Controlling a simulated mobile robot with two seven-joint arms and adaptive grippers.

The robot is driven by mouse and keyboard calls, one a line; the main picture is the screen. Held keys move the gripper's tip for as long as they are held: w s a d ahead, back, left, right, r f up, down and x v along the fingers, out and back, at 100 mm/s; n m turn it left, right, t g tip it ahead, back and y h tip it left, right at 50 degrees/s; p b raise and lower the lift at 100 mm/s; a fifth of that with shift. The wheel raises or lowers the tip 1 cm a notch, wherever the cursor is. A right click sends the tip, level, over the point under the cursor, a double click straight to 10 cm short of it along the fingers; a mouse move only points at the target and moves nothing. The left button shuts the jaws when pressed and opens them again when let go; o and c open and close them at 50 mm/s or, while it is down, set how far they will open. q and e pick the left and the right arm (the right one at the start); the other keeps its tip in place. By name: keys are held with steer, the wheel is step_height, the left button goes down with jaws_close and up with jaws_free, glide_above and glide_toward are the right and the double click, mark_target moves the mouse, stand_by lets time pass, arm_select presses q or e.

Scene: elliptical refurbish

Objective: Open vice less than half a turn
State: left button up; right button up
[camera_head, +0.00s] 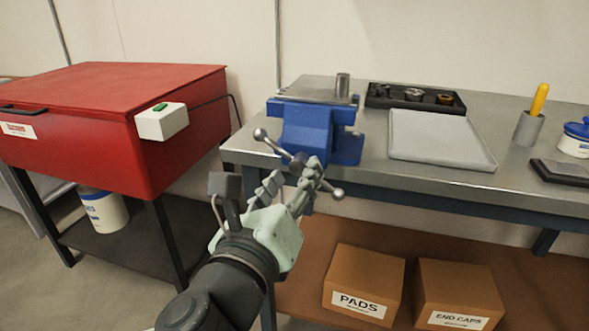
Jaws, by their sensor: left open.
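The blue vice (308,126) is mounted at the left front corner of the metal workbench (375,174). A grey metal cylinder (342,86) stands upright at the top of the vice. The vice handle is a bar with ball ends, one ball (260,134) at the upper left and the other (338,194) at the lower right, so the bar is tilted. My left gripper (293,180) is in front of the vice, with its fingers open near the lower right part of the handle. I cannot tell whether a finger touches the bar. My right gripper is out of view.
A red cabinet (110,120) with a green-button box (161,121) stands close on the left. On the bench are an empty grey tray (440,138), a black parts tray (415,97) and a cup (528,129). Cardboard boxes (364,278) sit on the lower shelf.

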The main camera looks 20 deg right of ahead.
arm_select(q)
steer(key=shift+x, duration=0.95)
steer(key=shift+c, duration=0.4)
jaws_close()
